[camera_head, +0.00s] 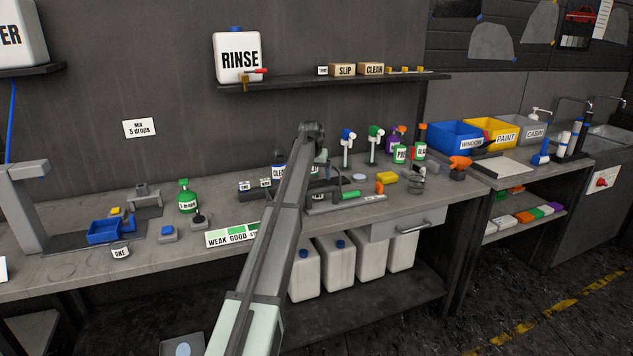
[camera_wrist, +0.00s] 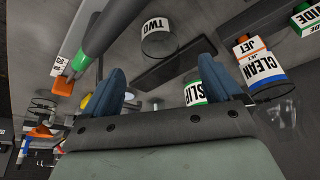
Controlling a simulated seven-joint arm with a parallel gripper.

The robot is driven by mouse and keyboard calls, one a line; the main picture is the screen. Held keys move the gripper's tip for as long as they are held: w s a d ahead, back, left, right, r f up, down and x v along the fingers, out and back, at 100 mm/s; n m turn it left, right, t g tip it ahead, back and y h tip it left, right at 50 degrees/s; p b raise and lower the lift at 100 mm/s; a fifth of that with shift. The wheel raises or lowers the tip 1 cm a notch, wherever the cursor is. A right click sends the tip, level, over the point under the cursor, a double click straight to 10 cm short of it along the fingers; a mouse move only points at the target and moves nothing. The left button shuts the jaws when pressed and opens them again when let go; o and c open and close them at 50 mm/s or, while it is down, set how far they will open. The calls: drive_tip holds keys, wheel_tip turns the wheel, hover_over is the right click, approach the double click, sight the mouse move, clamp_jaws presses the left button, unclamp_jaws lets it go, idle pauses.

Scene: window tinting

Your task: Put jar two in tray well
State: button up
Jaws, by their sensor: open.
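Jar two (camera_wrist: 157,38), a clear jar with a white TWO label, shows in the wrist view ahead of my gripper (camera_wrist: 162,72). My two blue fingers are spread apart with nothing between them, and the jar stands beyond their tips. In the head view my arm hides jar two and my gripper's fingers.
In the wrist view, a CLEAN bottle (camera_wrist: 262,65) and a SLIP bottle (camera_wrist: 195,93) stand close to my right finger. A green bottle (camera_head: 187,197) and a joystick-like piece (camera_head: 198,219) stand right of the tray. A WEAK GOOD strip (camera_head: 232,236) lies at the front edge.

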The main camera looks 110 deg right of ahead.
drive_tip(key=shift+v, duration=0.9)
wheel_tip(320, 180, up, 5)
drive_tip(key=n+t+y, duration=0.2)
drive_tip(key=n+y, duration=0.2)
hover_over(318, 180)
drive_tip(key=shift+n, duration=0.3)
wheel_tip(318, 180, down, 13)
drive_tip(key=shift+w+a+f, duration=0.1)
drive_tip(key=shift+a+f, duration=0.05)
drive_tip(key=shift+f, duration=0.05)
idle(0.4)
